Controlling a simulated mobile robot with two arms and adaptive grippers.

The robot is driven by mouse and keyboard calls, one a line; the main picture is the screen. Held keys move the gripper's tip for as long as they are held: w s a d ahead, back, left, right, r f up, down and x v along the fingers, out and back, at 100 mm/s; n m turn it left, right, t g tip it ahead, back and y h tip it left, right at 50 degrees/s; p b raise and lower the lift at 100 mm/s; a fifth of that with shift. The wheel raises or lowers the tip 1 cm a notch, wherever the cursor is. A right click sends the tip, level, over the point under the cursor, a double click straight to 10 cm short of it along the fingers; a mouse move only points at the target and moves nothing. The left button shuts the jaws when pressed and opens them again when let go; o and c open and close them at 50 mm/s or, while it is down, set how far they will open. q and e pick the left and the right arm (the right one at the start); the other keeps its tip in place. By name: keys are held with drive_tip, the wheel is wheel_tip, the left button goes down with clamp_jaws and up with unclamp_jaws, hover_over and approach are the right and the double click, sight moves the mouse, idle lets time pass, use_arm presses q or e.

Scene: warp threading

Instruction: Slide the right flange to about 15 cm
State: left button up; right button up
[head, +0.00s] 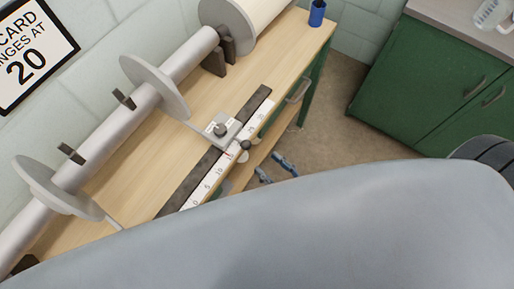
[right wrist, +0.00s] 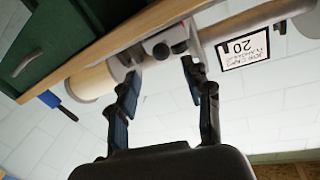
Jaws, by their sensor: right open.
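The right flange (head: 155,86) is a grey disc around the long grey roller, in the middle of the head view. A thin arm joins it to a grey slider block (head: 214,127) with a dark knob (head: 246,145), on the ruler (head: 208,188). A red pointer mark sits by the block; the exact reading is too small to tell. My right gripper (head: 267,165) has blue fingers and is open and empty, off the bench's front edge. In the right wrist view, the knob (right wrist: 161,51) shows beyond and between the open fingers (right wrist: 161,73). My left gripper is out of view.
Another flange (head: 48,185) sits on the roller at the left. A cream roll (head: 262,14) is at the back. A blue cup (head: 317,13) stands on the bench's far end. Green cabinets (head: 432,88) stand at the right, with open floor between. My grey arm covers the foreground.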

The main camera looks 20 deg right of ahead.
drive_tip(key=shift+v, duration=1.45)
drive_tip(key=s+d+f+g+h, duration=0.2)
drive_tip(key=d+f+g+h, duration=0.15)
drive_tip(key=f, duration=1.05)
drive_tip(key=s+d+f+g+h, duration=0.2)
drive_tip(key=d+f+g, duration=0.2)
drive_tip(key=f, duration=0.9)
drive_tip(key=s+d+f+g+h, duration=0.2)
drive_tip(key=s+f+g, duration=0.5)
drive_tip(key=s+f, duration=0.7)
drive_tip(key=shift+s+d+f+m+h, duration=0.2)
drive_tip(key=shift+s+f+m+h, duration=0.1)
drive_tip(key=shift+m+h, duration=0.1)
drive_tip(key=shift+o, duration=0.2)
drive_tip(key=shift+g, duration=0.25)
